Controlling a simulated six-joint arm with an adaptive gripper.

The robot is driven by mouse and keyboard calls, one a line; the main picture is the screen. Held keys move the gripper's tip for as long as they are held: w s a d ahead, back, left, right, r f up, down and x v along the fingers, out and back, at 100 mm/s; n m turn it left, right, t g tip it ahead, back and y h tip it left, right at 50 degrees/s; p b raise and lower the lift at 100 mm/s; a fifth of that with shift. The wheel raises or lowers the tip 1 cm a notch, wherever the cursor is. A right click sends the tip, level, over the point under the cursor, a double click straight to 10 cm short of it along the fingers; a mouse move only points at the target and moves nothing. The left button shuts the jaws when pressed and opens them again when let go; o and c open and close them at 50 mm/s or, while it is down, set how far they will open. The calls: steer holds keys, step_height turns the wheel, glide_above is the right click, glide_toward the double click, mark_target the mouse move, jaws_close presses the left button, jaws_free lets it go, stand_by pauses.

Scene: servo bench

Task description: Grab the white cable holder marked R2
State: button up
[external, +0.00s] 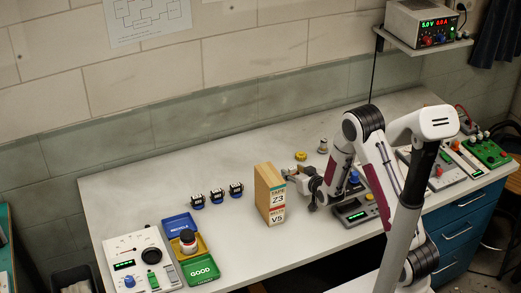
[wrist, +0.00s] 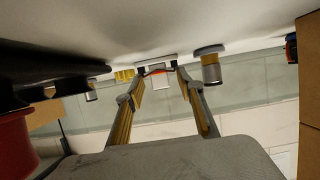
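In the external view my gripper (external: 289,174) is low over the bench, beside the right of a tall tan block. In the wrist view its two yellow-lined fingers (wrist: 160,73) stand apart. A small pale object (wrist: 157,62) with a red-and-white patch and dark ends shows between or just beyond the fingertips; I cannot tell whether they touch it. No R2 mark is readable in either view, so I cannot tell whether this is the white cable holder. In the external view, the arm and the block may hide part of that area.
The tan block (external: 269,194) is labelled Z3 and V5. A grey cylinder (external: 322,147) and a yellow round piece (external: 301,155) stand behind my gripper. Several blue-black parts (external: 217,197) and a GOOD tray (external: 203,272) are left. Instruments (external: 355,212) stand right.

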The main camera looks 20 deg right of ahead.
stand_by(0.5)
jaws_close()
steer(key=shift+r, duration=0.2)
step_height(320, 180, up, 10)
steer(key=shift+f, duration=0.15)
stand_by(0.7)
stand_by(0.5)
